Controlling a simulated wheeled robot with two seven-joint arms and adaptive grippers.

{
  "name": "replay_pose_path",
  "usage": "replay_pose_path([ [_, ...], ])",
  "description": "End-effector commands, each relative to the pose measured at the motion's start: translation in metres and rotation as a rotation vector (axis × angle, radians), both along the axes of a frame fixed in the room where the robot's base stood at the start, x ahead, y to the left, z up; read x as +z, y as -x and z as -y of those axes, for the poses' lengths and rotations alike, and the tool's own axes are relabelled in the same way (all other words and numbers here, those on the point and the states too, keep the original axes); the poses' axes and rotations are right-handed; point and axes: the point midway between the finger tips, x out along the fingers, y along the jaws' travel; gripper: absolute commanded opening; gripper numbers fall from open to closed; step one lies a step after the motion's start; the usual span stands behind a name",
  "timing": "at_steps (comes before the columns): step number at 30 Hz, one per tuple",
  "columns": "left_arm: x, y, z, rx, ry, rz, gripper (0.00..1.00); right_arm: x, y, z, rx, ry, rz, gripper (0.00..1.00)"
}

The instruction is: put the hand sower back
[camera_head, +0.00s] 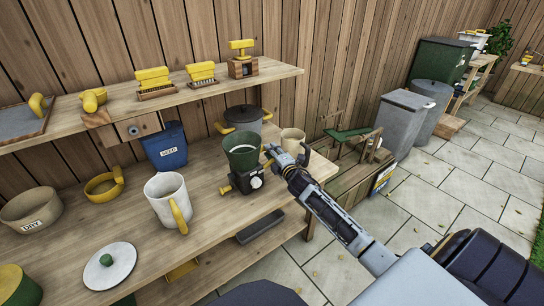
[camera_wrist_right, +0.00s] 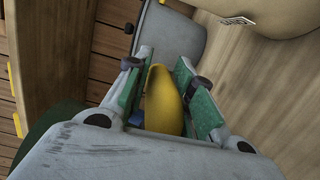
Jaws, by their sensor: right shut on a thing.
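The hand sower seems to be the device with a green hopper (camera_head: 242,150), a black body and a yellow knob at its left, over the right part of the bench. My right gripper (camera_head: 274,156) is at its right side. In the right wrist view, the green finger pads of this gripper (camera_wrist_right: 157,95) are shut on a yellow rounded handle (camera_wrist_right: 164,100). Whether the handle joins the hopper is hidden, and I cannot tell if the device touches the bench. My left gripper is not in view.
A lidded grey pot (camera_head: 243,121) and a beige pot (camera_head: 293,137) stand close behind. The upper shelf (camera_head: 205,91) overhangs the bench's back, holding brushes.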

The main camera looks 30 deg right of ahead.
Motion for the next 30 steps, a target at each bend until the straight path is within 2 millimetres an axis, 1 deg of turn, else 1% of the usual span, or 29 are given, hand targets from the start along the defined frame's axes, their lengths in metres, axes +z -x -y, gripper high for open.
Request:
replay_pose_path([
  [1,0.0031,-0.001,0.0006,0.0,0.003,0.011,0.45,-0.0052,-0.0002,0.0002,-0.001,-0.003,0.002,0.0],
  [4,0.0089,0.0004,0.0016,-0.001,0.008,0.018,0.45,-0.0104,-0.0002,0.0005,-0.001,-0.002,0.001,0.0],
  [9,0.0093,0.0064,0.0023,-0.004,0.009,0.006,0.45,-0.012,0.0001,0.0003,-0.001,0.001,0.0,0.0],
  [12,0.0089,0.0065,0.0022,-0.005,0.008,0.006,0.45,-0.0125,0.0001,0.0001,0.0,0.001,-0.001,0.0],
  [13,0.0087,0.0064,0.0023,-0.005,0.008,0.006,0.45,-0.0142,0.0005,0.0,-0.001,0.003,-0.004,0.28],
  [17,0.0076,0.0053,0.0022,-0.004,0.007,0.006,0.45,-0.0135,0.0004,0.0,0.0,0.002,-0.003,0.45],
  [30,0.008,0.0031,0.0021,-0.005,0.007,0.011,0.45,-0.0119,0.0014,0.0003,-0.001,0.0,-0.001,0.46],
])
